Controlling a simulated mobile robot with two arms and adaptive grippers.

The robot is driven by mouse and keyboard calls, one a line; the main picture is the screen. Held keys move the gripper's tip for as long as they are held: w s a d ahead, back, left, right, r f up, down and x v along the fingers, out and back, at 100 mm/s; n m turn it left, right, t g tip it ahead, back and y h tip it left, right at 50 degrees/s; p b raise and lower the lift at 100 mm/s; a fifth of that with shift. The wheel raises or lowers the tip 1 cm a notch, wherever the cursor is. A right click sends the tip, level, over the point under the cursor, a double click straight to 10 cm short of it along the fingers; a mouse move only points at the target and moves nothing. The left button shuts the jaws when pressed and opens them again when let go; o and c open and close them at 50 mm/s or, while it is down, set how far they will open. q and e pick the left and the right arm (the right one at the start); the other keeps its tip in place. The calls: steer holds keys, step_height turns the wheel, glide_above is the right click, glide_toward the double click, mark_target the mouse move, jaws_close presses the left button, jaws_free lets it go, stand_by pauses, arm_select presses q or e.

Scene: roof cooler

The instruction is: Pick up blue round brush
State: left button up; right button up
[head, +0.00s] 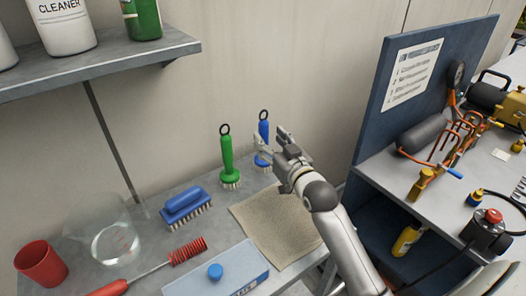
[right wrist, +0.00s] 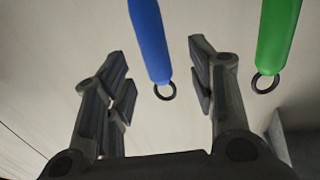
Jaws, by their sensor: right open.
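The blue round brush (head: 263,129) stands upright on its bristles by the back wall, with a black ring at the top of its handle. My right gripper (head: 272,141) is in front of it and hides part of the handle and head in the head view. The gripper is open. In the right wrist view, the blue handle (right wrist: 149,38) and its ring lie between the two spread fingers, with a gap on each side. Contact is not visible. My left gripper is not in view.
A green round brush (head: 227,157) stands close to the left of the blue one. A blue block brush (head: 186,208), a beaker (head: 113,240), a red cup (head: 41,264) and a red bottle brush (head: 187,251) lie further left. A dark blue panel (head: 378,125) rises at right.

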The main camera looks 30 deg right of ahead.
mark_target(266, 133)
steer(key=w, duration=0.4)
steer(key=shift+w+d+p, duration=0.3)
steer(key=shift+p, duration=0.1)
steer(key=shift+w, duration=0.45)
steer(key=shift+c, duration=0.7)
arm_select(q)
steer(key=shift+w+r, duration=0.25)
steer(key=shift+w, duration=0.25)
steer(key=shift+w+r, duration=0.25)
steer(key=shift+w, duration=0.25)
arm_select(e)
jaws_close()
